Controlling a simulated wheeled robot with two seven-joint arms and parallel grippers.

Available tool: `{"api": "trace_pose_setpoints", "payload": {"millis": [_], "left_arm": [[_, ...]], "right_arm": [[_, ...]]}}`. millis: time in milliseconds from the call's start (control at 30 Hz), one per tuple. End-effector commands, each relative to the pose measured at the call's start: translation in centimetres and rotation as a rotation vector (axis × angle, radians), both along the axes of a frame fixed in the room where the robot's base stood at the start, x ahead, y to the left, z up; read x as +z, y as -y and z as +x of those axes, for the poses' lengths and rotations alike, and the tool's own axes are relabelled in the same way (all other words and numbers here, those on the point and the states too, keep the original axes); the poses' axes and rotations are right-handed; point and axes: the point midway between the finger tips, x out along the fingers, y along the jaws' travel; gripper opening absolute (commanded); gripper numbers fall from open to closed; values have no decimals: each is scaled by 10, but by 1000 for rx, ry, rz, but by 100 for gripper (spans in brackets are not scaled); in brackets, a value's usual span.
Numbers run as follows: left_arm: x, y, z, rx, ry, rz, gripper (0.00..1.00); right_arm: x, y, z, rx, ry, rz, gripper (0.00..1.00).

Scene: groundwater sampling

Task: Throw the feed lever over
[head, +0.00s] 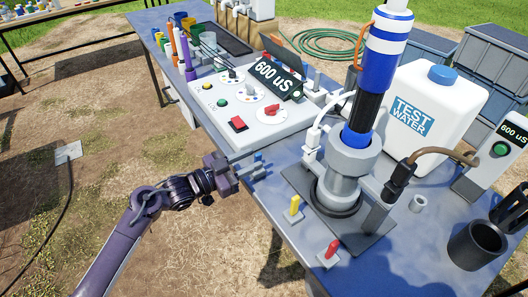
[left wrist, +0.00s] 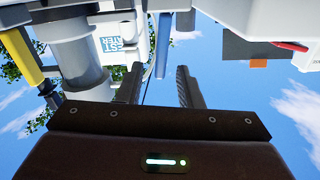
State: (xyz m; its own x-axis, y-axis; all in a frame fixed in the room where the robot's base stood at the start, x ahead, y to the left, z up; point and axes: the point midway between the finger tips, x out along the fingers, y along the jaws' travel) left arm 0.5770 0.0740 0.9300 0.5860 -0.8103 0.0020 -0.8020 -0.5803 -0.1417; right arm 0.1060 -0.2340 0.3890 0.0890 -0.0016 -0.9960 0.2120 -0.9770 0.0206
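Three small levers stand along the near edge of the blue table: a blue lever (head: 258,158), a yellow lever (head: 294,206) and a red lever (head: 332,249). No label shows which is the feed lever. My left gripper (head: 248,170) is at the table edge by the blue lever. In the left wrist view my left gripper (left wrist: 160,88) is open, its fingers apart, with the blue lever (left wrist: 162,45) showing in the gap beyond the tips. The yellow lever (left wrist: 20,57) is at the left there. My right gripper is not seen.
A control panel (head: 222,117) with knobs and a display lies behind the blue lever. A pump column (head: 345,180) stands right of the levers. A white test water jug (head: 432,105) and a black cup (head: 474,245) are farther right. Open ground lies left.

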Motion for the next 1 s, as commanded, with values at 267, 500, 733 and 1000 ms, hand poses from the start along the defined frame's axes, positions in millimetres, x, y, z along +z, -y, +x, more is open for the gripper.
{"api": "trace_pose_setpoints", "payload": {"millis": [267,500,733,1000], "left_arm": [[2,33,25,2,-1,-1,33],[0,41,30,2,0,1,33],[0,41,30,2,0,2,24],[0,41,30,2,0,2,0]], "right_arm": [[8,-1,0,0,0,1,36],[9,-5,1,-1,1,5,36],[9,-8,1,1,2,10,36],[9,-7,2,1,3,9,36]]}}
